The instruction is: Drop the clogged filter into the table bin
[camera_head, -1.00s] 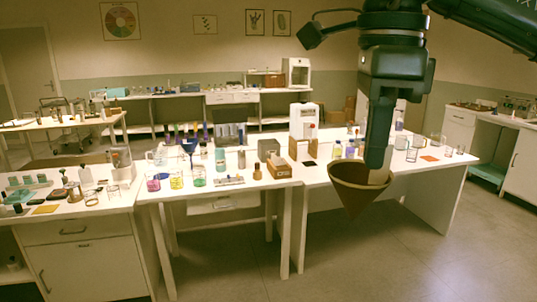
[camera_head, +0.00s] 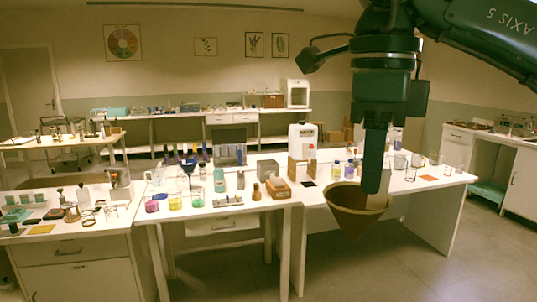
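The clogged filter (camera_head: 352,220) is a brown, open cone with its point down, in the camera_head view. My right gripper (camera_head: 376,190) comes down from above and is shut on the filter's rim at the far right side. The filter hangs in front of the right-hand white table, and its cone hides part of that table's edge. A small grey open box (camera_head: 267,171) stands at the back of the middle table and may be the table bin; I cannot tell for sure. My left gripper is out of view.
A blue funnel (camera_head: 188,167), a wooden box (camera_head: 278,188), a brown bottle (camera_head: 256,192) and coloured beakers (camera_head: 198,198) crowd the middle table. A white machine (camera_head: 302,140) stands behind. Glass beakers (camera_head: 400,161) and an orange square (camera_head: 428,178) lie right of the filter. The floor in front is clear.

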